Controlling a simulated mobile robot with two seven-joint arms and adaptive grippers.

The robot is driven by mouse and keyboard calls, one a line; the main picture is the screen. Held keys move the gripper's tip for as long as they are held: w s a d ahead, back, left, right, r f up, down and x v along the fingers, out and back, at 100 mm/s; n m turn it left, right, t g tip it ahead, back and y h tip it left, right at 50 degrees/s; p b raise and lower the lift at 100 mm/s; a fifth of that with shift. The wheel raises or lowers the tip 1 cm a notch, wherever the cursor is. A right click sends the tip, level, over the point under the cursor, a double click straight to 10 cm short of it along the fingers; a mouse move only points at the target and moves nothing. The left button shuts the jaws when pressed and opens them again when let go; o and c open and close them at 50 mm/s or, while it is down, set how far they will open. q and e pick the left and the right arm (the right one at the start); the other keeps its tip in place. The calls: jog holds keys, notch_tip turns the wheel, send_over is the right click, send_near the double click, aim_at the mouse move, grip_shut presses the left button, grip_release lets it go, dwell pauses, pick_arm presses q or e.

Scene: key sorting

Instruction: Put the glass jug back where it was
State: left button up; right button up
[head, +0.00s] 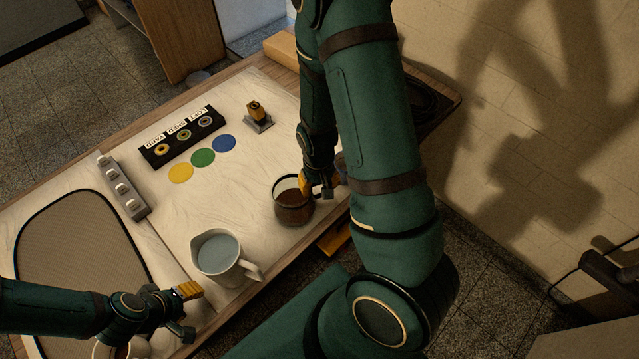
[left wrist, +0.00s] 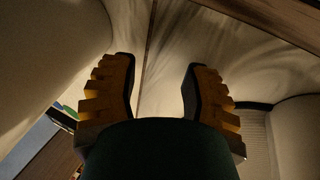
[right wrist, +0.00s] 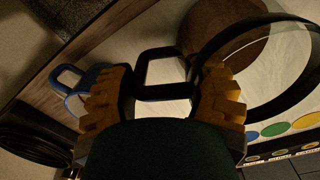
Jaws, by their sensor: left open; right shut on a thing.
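The glass jug (head: 293,208), with dark brown liquid inside, is upright at the right part of the table in the head view. My right gripper (head: 318,186) is shut on its handle, at the jug's right side. In the right wrist view the dark handle (right wrist: 165,92) lies between the fingers, with the jug's round rim (right wrist: 292,108) beyond. I cannot tell whether the jug touches the table. My left gripper (head: 188,312) is open and empty, just in front of the white pitcher (head: 222,268); its open fingers (left wrist: 160,85) fill the left wrist view.
The white pitcher holds bluish liquid. Three coloured discs (head: 203,157), a black key tray (head: 182,136), a grey rack (head: 122,185) and a small stand (head: 258,122) are farther back. A dark mat (head: 75,250) lies left. A blue-handled mug (right wrist: 72,88) stands near my right gripper.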

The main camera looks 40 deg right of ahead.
jog(key=o, duration=1.3)
pick_arm(q)
jog(key=shift+r, duration=0.2)
pick_arm(e)
jog(key=shift+r, duration=0.25)
pick_arm(q)
jog(key=r+p, duration=0.2)
jog(key=w+r+p, duration=0.1)
jog(key=p, duration=0.1)
jog(key=shift+w+a+r, duration=0.1)
jog(key=shift+w+r, duration=0.1)
jog(key=shift+r, duration=0.2)
pick_arm(e)
notch_tip(320, 180, up, 12)
jog(key=shift+a+f, duration=0.1)
jog(key=shift+a, duration=0.05)
